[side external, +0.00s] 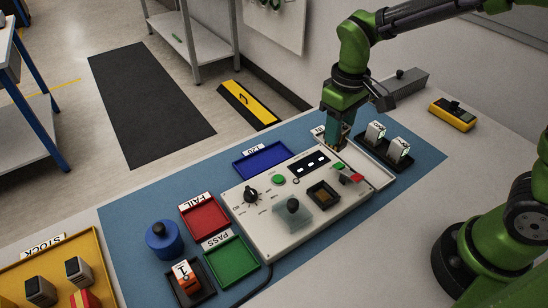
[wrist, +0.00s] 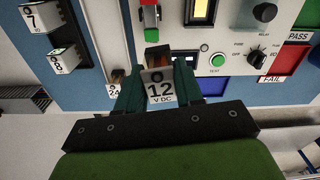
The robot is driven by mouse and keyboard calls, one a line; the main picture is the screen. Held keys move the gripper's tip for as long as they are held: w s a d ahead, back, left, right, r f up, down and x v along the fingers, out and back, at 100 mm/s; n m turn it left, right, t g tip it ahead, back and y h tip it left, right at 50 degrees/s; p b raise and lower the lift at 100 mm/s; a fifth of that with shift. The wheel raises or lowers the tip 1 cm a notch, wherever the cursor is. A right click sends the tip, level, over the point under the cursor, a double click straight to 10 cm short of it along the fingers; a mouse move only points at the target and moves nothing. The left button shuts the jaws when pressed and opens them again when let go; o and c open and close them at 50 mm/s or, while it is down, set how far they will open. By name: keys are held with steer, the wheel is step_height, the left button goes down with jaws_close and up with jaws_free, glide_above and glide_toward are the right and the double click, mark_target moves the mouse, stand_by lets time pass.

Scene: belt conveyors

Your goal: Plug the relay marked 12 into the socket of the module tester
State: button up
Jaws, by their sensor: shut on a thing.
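My gripper (side external: 337,139) is shut on the relay marked 12 V DC. In the wrist view the relay (wrist: 160,88) sits between the two dark green fingers, its label facing the camera. In the side view the relay is mostly hidden by the fingers. The gripper is at the far right end of the module tester (side external: 262,222), near its back edge. The tester's dark square socket (side external: 323,194) is open and empty, nearer the front than the gripper. It also appears at the top of the wrist view (wrist: 201,12). I cannot tell the relay's exact height above the bench.
A red-handled lever (side external: 356,177) stands beside the socket. A clear cover with a black knob (side external: 292,206) is on the tester. Red (side external: 205,218), green and blue trays surround it.

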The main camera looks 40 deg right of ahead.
steer(key=s+a, duration=0.4)
steer(key=a, duration=0.3)
steer(key=shift+m, duration=0.9)
steer(key=shift+s+d+f, duration=0.1)
steer(key=shift+s+f, duration=0.05)
steer(key=shift+f, duration=0.9)
steer(key=shift+s+d+f, duration=0.1)
steer(key=shift+f, duration=1)
steer(key=shift+s+d+f, duration=0.1)
steer(key=shift+s+f, duration=0.05)
steer(key=shift+f, duration=0.9)
steer(key=shift+f, duration=0.85)
steer(key=o, duration=1.1)
steer(key=shift+o, duration=0.2)
steer(key=o, duration=0.4)
